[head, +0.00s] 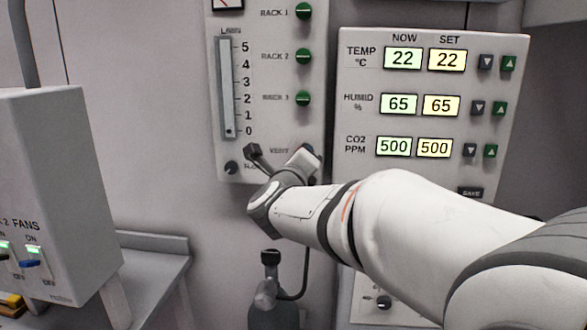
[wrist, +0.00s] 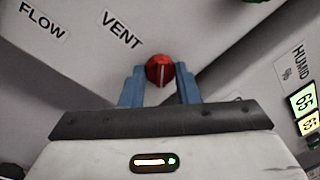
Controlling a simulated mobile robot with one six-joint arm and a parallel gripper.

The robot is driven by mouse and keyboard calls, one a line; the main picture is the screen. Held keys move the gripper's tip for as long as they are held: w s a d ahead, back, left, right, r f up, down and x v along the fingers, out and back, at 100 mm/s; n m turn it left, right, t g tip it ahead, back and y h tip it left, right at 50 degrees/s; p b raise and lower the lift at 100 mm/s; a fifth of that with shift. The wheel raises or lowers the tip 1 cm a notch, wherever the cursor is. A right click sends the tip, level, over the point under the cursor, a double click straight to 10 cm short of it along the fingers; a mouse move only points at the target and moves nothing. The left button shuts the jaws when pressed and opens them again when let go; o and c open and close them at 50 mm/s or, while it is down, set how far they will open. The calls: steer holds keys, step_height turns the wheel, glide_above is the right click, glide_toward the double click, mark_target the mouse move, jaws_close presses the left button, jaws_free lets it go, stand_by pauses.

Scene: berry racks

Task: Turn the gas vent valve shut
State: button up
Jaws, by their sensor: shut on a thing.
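The vent valve (wrist: 160,70) is a red knob with a pale line on its face, below the VENT label in the wrist view. My gripper (wrist: 160,88) has its two blue fingers on either side of the knob and is shut on it. The pale line runs roughly up and down in the wrist view. In the head view my gripper (head: 308,158) is at the lower right of the gas panel (head: 268,30), beside the VENT label, and it hides the knob.
A control panel (head: 432,185) with TEMP, HUMID and CO2 displays is right of the gas panel. Green rack knobs (head: 303,55) sit above my gripper. A fan switch box (head: 50,180) stands at the left. A dark gas bottle (head: 272,312) stands below.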

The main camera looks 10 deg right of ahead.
steer(key=n, duration=0.5)
steer(key=n+y+b, duration=0.1)
steer(key=n, duration=0.4)
steer(key=shift+d+t+b, duration=0.1)
steer(key=shift+t+b, duration=0.2)
steer(key=shift+t, duration=0.1)
steer(key=shift+n, duration=0.4)
steer(key=o, duration=1)
steer(key=shift+c, duration=0.2)
steer(key=r+v, duration=0.1)
steer(key=v, duration=0.6)
steer(key=shift+s+f, duration=0.4)
steer(key=shift+f, duration=0.15)
